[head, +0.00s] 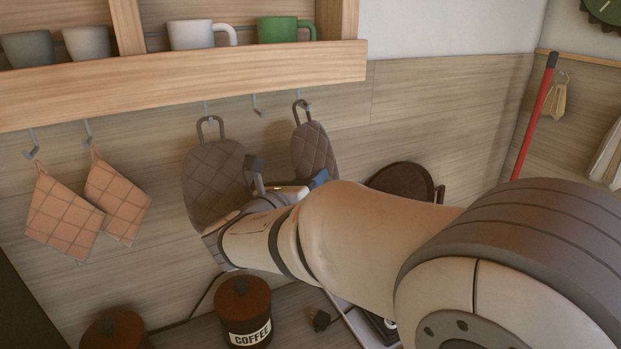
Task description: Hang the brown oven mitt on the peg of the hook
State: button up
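Two brown quilted pieces hang below the shelf. The larger, rounded one (213,178) has its loop at a hook (206,107); I cannot tell if the loop is over the peg. The narrower one (314,150) has its loop at another hook (304,104) and tilts slightly. I cannot tell which is the oven mitt. My gripper (285,178) is in front of the wall, between the lower parts of both pieces in the picture. My arm hides part of it, so its grip is unclear.
The wooden shelf (190,84) with mugs overhangs the hooks. Two orange checked cloths (64,212) (118,200) hang at left. A coffee canister (243,312) stands on the counter below my arm. A dark round item (403,181) is behind my arm.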

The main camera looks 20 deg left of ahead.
jog(key=o, duration=0.5)
jog(key=shift+f, duration=0.1)
jog(key=shift+o, duration=0.2)
jog(key=shift+a, duration=0.1)
jog(key=s+a+b, duration=0.1)
jog(key=s+b, duration=0.1)
jog(key=s, duration=0.5)
jog(key=shift+s, duration=0.3)
